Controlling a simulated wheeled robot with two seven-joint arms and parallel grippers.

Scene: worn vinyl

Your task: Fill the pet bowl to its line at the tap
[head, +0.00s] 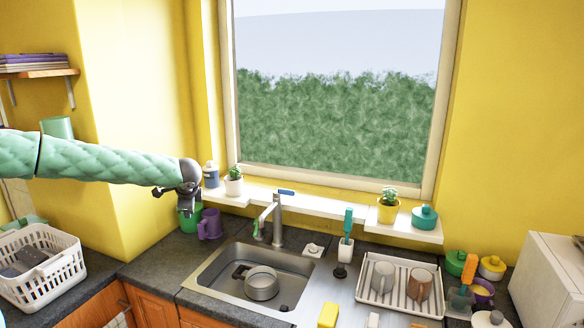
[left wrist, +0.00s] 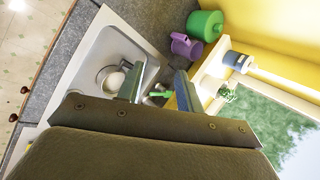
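A round grey metal bowl (head: 262,289) stands upright in the sink (head: 222,284); I take it to be the pet bowl. No fill line can be made out. The bowl shows in the left wrist view (left wrist: 103,76) with a pale patch inside. The silver tap (head: 277,222) stands behind the sink with a blue-tipped lever (head: 286,192) and a green part near its spout. My left gripper (head: 163,191) is left of the tap, above the counter's back corner. Its fingers (left wrist: 158,88) are apart and empty in the left wrist view. My right gripper is out of view.
A purple mug (head: 210,224) and a green pot (left wrist: 206,25) stand left of the tap. A dish rack (head: 398,302) with two mugs, a brush in a holder (head: 346,249) and a yellow sponge (head: 328,315) are on the right. A white basket (head: 40,270) is at far left.

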